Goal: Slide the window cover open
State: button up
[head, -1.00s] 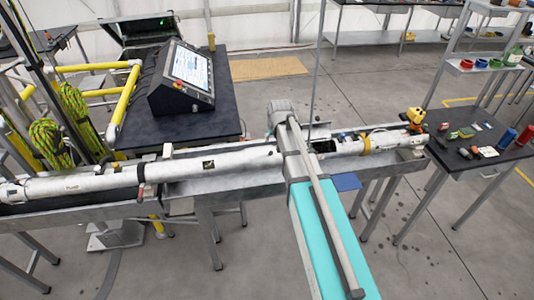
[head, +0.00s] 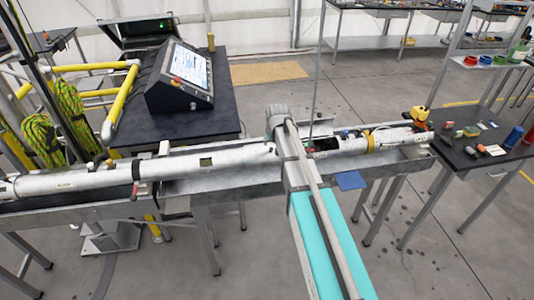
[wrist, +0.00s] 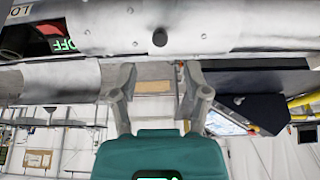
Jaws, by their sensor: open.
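A long white tube (head: 110,178) lies across a metal trough in the head view. A dark opening (head: 320,130) shows in it just right of my arm. In the wrist view the tube surface (wrist: 220,30) runs along the top and carries a round dark knob (wrist: 160,37). At its left, a dark window (wrist: 55,32) shows red and a green "OFF" mark. The window cover's edges are hard to tell apart from the tube. My gripper (wrist: 158,75) is open, its fingers apart below the knob, with nothing visibly held. My arm hides the gripper in the head view.
A console with a screen (head: 185,80) stands on a black table behind the trough (head: 235,185). Yellow rails (head: 122,100) and green rope (head: 42,140) are at the left. A table with small parts (head: 485,160) stands at the right.

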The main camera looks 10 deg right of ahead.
aim_at(271, 149)
jog(key=shift+b+x, duration=2.5)
jog(key=shift+x, duration=0.55)
jog(key=shift+r, duration=0.1)
jog(key=shift+c, duration=0.2)
grip_shut()
